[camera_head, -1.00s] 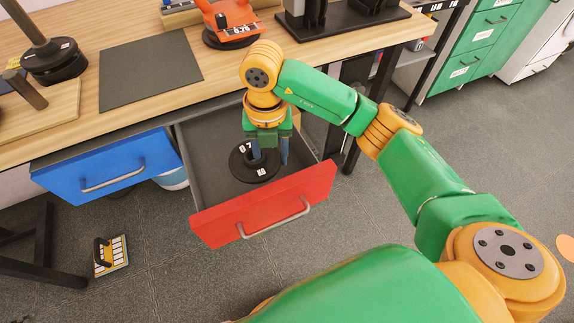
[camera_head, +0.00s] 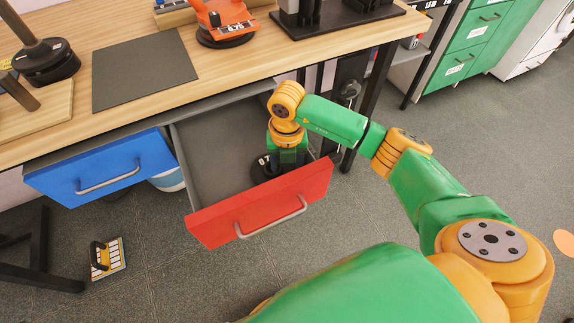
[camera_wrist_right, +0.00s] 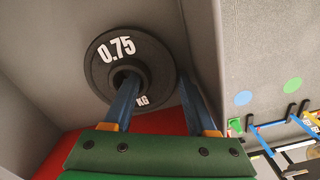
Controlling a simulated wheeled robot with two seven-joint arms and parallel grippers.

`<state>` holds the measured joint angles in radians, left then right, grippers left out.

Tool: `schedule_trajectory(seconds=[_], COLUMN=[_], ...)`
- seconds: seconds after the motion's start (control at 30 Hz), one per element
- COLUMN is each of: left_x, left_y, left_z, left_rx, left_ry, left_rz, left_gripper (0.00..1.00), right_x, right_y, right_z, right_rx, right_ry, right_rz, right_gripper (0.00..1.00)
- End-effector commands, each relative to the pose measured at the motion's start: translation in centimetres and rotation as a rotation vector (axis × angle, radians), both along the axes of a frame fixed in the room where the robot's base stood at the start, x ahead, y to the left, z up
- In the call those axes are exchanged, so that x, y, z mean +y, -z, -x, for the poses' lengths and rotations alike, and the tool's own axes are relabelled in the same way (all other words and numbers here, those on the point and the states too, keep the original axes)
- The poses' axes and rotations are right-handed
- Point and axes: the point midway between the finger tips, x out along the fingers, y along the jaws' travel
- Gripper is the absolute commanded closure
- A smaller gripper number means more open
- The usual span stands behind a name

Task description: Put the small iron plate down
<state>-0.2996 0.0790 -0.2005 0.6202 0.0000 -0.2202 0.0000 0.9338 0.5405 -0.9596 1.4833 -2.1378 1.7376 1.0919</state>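The small iron plate (camera_head: 260,169) is a black disc in the open red-fronted drawer (camera_head: 207,150), partly hidden by my right gripper (camera_head: 285,163). In the right wrist view the plate (camera_wrist_right: 100,72) shows "0.75 KG" and lies against or just above the grey drawer floor; I cannot tell if it touches. My right gripper (camera_wrist_right: 158,82) points down, with one blue finger in the plate's centre hole and the other outside its rim. It appears shut on the ring between them. My left gripper is not in view.
The drawer's red front (camera_head: 262,207) and side walls stand close around the plate; free floor is on the drawer's left. A blue drawer (camera_head: 105,165) is beside it.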

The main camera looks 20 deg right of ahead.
Motion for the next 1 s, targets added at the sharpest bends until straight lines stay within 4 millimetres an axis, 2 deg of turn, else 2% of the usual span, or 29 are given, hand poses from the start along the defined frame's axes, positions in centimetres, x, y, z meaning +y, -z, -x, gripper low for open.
schedule_trajectory(seconds=[0.27,0.37,0.7,0.83,1.0], left_x=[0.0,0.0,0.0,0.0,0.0], left_y=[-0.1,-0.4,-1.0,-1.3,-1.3], left_z=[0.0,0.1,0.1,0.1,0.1], left_rx=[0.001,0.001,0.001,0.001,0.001], left_ry=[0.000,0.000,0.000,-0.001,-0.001], left_rz=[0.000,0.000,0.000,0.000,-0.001], left_gripper=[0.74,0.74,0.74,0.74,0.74], right_x=[0.0,0.0,0.1,0.0,0.0], right_y=[-0.1,-1.1,-10.0,-12.0,-12.4], right_z=[0.0,-0.1,-0.1,-0.1,0.0], right_rx=[0.000,-0.004,-0.005,-0.004,0.000], right_ry=[0.000,0.000,0.000,0.001,0.001], right_rz=[0.000,-0.002,-0.001,-0.001,-0.001], right_gripper=[0.38,0.38,0.38,0.38,0.38])
